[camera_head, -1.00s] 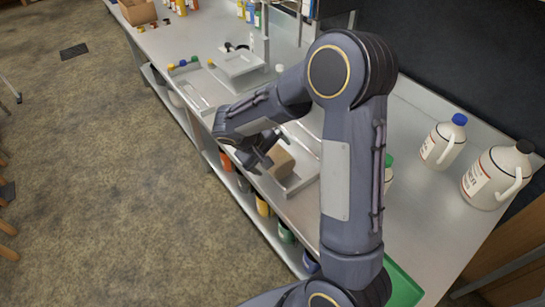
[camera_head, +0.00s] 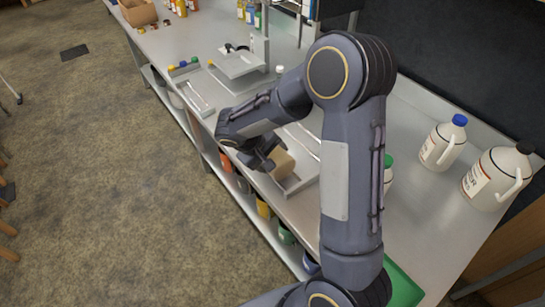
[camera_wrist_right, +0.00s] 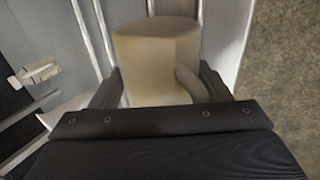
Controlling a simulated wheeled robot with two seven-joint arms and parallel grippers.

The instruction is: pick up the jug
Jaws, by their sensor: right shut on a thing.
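The jug is a plain beige, rounded vessel (camera_head: 282,163) at the front part of the long metal bench in the head view. In the right wrist view the jug (camera_wrist_right: 156,62) stands between the two dark fingers, with its loop handle on the right side. My right gripper (camera_head: 264,156) is shut on the jug; it also shows in the right wrist view (camera_wrist_right: 165,92). The arm partly hides the bench around it. I cannot tell whether the jug's base touches the tray under it. My left gripper is not in view.
White jugs with a blue cap (camera_head: 443,143) and a dark cap (camera_head: 497,177) stand at the bench's right; a green-capped one (camera_head: 388,174) is half hidden by my arm. A scale-like device (camera_head: 238,64) stands farther back. Coloured containers sit on the shelf below. The floor at left is open.

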